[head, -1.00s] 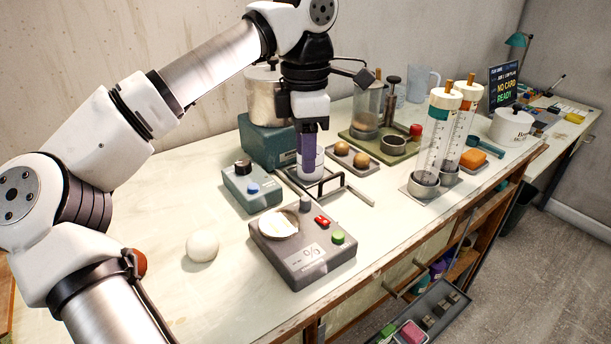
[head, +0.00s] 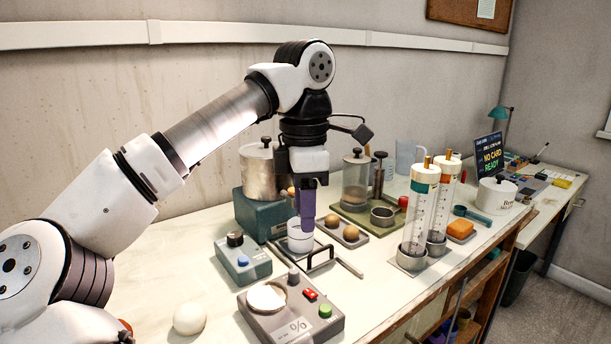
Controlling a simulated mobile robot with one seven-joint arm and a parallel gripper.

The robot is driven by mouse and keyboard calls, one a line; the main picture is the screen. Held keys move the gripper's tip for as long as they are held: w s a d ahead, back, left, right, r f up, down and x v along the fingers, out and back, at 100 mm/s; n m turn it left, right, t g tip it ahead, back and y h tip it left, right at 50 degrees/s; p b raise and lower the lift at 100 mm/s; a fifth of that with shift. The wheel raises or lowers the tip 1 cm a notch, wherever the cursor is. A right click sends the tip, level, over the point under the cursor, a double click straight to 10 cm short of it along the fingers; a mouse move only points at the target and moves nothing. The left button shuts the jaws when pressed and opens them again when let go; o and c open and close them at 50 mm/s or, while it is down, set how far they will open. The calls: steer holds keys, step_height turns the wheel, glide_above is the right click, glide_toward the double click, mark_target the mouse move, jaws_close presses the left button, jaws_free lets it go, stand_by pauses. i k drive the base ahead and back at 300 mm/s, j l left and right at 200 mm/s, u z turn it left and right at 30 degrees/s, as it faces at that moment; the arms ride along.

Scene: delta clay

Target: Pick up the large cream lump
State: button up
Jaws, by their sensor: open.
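A large cream lump (head: 190,318), round and smooth, sits on the white bench top at the lower left, left of the grey percent-marked box. My gripper (head: 307,218) points down with purple fingers at a white cup-like part (head: 300,237), well behind and to the right of the lump. It is open, and no lump shows between its fingers. I cannot tell whether the fingers touch the cup-like part.
The grey box (head: 332,322) with a pale dish (head: 266,298) stands right of the lump. A teal box with a knob (head: 243,262) stands behind it. Tan balls (head: 350,233) lie on a tray. Tall clear cylinders (head: 422,215) stand at right. Bench around the lump is partly clear.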

mark_target(190, 318)
steer(key=k+l, duration=0.7)
steer(key=l, duration=0.1)
